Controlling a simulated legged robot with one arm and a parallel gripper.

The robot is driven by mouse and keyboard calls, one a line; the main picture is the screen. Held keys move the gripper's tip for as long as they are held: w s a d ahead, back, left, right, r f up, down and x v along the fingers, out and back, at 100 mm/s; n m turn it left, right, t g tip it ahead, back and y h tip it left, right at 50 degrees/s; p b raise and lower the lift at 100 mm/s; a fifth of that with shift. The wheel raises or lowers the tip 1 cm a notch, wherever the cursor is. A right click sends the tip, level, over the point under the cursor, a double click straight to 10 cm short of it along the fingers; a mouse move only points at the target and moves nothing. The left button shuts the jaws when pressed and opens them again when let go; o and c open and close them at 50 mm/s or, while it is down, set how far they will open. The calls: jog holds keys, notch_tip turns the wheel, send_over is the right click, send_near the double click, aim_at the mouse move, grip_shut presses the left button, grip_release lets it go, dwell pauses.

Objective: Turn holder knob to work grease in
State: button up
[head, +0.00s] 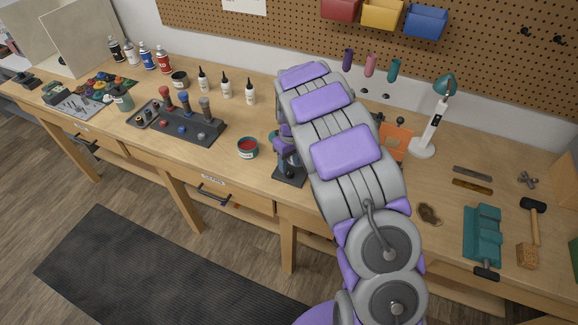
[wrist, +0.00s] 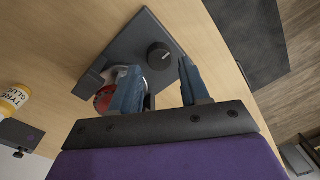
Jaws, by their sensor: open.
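The holder (wrist: 125,45) has a dark base plate in the wrist view, with a round black knob (wrist: 158,56) bearing a small white mark. My gripper (wrist: 160,68) is open, its two blue fingers on either side of the knob in the picture. I cannot tell whether either finger touches it. A red and silver round part (wrist: 104,98) in the holder is partly hidden behind the left finger. In the head view the holder's dark base (head: 289,176) shows beside my arm, which hides much of it and my gripper.
An open tin with red contents (head: 248,148) stands left of the holder. A knobbed rack (head: 190,129) and several bottles stand farther left. An orange stand (head: 396,141), a white lamp (head: 428,135) and a teal vise (head: 482,235) are to the right.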

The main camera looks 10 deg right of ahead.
aim_at(291, 169)
notch_tip(291, 169, up, 14)
jog(key=p, duration=0.2)
jog(key=shift+w+d, duration=0.2)
jog(key=shift+d, duration=0.1)
jog(key=s+r+m, duration=0.1)
jog(key=s+r, duration=0.2)
jog(key=s, duration=0.4)
jog(key=s+d+r+m, duration=0.1)
jog(key=s+r, duration=0.1)
jog(key=s, duration=0.5)
jog(key=s+r+m, duration=0.1)
jog(key=s+r, duration=0.2)
jog(key=s, duration=0.4)
jog(key=s+a+f+m+g, duration=0.1)
jog(key=s+f, duration=0.1)
jog(key=s, duration=1.9)
jog(key=shift+s+a+m+g+h, duration=0.3)
jog(key=shift+s+a, duration=0.1)
